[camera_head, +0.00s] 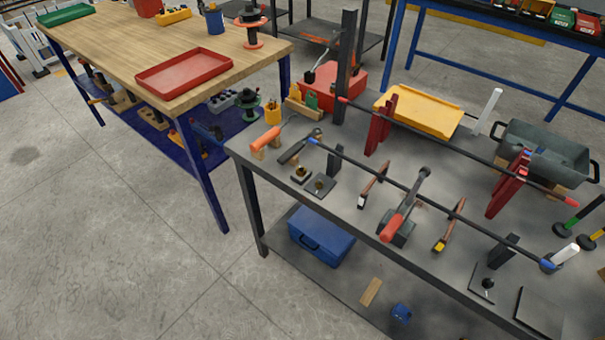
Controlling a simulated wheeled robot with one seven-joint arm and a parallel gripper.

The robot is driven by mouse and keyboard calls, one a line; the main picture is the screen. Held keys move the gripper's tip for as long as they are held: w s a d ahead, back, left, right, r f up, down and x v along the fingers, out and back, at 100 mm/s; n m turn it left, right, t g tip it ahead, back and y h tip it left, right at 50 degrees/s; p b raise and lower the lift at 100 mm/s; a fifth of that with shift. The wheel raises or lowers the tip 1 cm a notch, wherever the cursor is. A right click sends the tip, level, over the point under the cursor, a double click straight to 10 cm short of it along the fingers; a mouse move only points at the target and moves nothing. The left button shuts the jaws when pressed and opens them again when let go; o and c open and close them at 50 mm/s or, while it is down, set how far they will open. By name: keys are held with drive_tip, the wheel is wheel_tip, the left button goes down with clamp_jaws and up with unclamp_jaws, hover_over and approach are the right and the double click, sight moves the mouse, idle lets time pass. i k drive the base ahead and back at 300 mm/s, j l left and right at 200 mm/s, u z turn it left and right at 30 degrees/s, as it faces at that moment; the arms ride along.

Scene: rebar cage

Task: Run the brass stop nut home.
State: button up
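A small brass-coloured piece (300,172), perhaps the stop nut, sits on a dark square plate near the left end of the dark workbench (345,200). Beside it, a second dark plate (319,185) carries another small brownish piece. Both are too small for me to tell a nut or a thread for sure. My gripper is not in view.
A long dark rod with blue ends (400,187) runs along the bench above hammers and hand tools. Red stands (380,125) hold a second bar behind. A yellow tray (420,110) lies at the back. A wooden table (130,45) stands left; open floor (110,220) lies in front.

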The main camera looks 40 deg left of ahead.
sight(301, 174)
drive_tip(key=i+u, duration=0.45)
drive_tip(key=u, duration=1.3)
